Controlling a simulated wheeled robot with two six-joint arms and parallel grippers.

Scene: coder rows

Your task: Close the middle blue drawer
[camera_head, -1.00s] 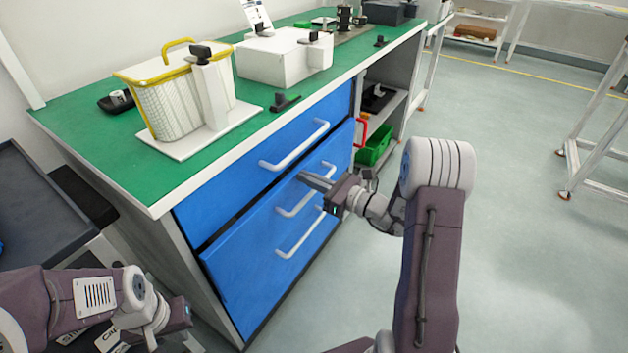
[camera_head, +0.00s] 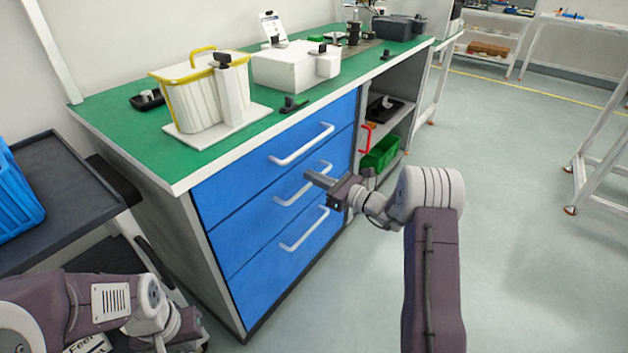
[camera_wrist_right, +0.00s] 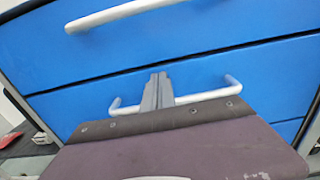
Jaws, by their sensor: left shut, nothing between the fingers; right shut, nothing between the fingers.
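The middle blue drawer (camera_head: 246,228) is in the blue cabinet, between the top drawer (camera_head: 232,180) and the bottom drawer (camera_head: 262,285). Its front looks flush with the other two fronts, with no clear gap in the head view. Its light handle (camera_head: 289,197) is partly behind my right gripper. My right gripper (camera_head: 320,180) is shut and empty, in front of the middle drawer near its handle. In the right wrist view its closed fingers (camera_wrist_right: 157,92) overlap the handle; I cannot tell whether they touch the front. My left gripper (camera_head: 188,325) is low at the left, empty, its fingers hardly visible.
The green worktop (camera_head: 120,110) holds a yellow-rimmed basket (camera_head: 195,105) and a white box (camera_head: 285,65). An open shelf with a green bin (camera_head: 380,152) is right of the drawers. A dark cart (camera_head: 65,190) stands left.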

